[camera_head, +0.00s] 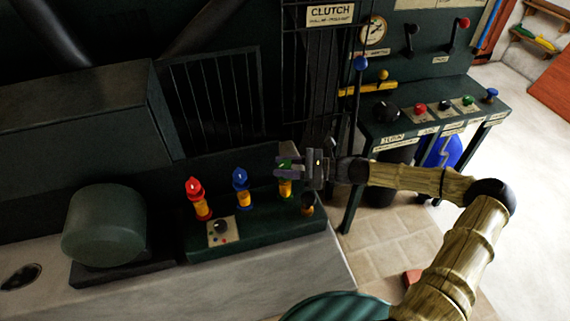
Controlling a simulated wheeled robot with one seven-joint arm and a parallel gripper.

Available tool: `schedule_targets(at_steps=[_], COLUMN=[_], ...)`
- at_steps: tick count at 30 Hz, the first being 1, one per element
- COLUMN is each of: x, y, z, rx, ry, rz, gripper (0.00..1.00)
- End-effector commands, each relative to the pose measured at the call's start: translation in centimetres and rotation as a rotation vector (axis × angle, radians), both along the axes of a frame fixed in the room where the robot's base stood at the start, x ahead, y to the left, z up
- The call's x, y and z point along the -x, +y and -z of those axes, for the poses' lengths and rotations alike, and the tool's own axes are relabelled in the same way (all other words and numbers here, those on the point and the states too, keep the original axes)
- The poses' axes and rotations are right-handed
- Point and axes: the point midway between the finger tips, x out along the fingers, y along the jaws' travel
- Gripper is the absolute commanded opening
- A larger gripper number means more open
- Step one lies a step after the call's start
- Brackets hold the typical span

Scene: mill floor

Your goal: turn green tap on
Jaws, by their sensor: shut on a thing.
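The green tap (285,188) stands at the right of a row of three taps on a dark green block. Its base is orange-yellow, and its green top is partly hidden by my gripper (284,168). My gripper reaches in from the right and is shut on the green top of the tap. How far the tap is turned cannot be told from this view. The blue tap (241,190) stands to its left, and the red tap (198,199) is farther left.
A small dial plate (221,231) is on the block's front, with a dark round knob (307,203) at its right end. A green drum (104,225) stands at left. A control desk (430,118) with several buttons and levers is behind my arm at right.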

Motion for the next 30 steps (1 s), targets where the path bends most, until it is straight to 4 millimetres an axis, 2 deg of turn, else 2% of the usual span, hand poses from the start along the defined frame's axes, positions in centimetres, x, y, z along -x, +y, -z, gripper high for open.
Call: schedule_targets(at_steps=[30], x=[-0.13], y=[0.22], z=[0.19], rx=[0.001], ry=[-0.004], rz=[-0.815], gripper=[0.11])
